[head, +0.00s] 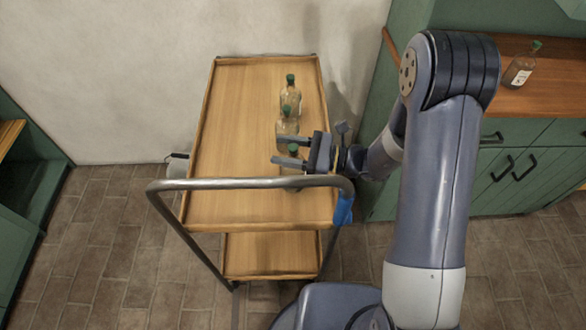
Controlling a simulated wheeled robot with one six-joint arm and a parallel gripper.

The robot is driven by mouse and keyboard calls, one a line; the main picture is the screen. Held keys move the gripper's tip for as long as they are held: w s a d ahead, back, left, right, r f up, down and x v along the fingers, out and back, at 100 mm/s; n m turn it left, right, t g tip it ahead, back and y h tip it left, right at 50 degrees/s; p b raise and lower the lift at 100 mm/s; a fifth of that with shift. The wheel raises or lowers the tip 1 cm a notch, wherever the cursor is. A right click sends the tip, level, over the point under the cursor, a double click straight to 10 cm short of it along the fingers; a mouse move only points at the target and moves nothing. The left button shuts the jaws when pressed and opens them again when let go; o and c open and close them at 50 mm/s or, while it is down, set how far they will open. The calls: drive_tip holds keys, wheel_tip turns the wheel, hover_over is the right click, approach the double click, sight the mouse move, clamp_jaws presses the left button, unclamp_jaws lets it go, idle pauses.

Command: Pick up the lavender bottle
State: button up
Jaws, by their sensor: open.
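Several clear glass bottles stand on the top tray of a wooden trolley. The back bottle (290,98) has a green cap. A middle bottle (287,124) stands just in front of it. A front bottle (293,150) shows its green cap at my gripper (277,150), and its body is mostly hidden by the gripper and the trolley's handle. My gripper is open, with its fingers pointing left; the front bottle's cap appears between them, but I cannot tell whether they touch it. No label is readable, so I cannot tell which bottle is lavender.
The wooden trolley (232,130) has a raised rim, a lower shelf (270,262) and a metal handle (245,184) near my arm. The tray's left side is clear. Another bottle (520,68), labelled and green-capped, stands on the counter (550,80) over green cabinets at right.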

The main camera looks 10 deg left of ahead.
clamp_jaws()
idle(0.5)
idle(0.3)
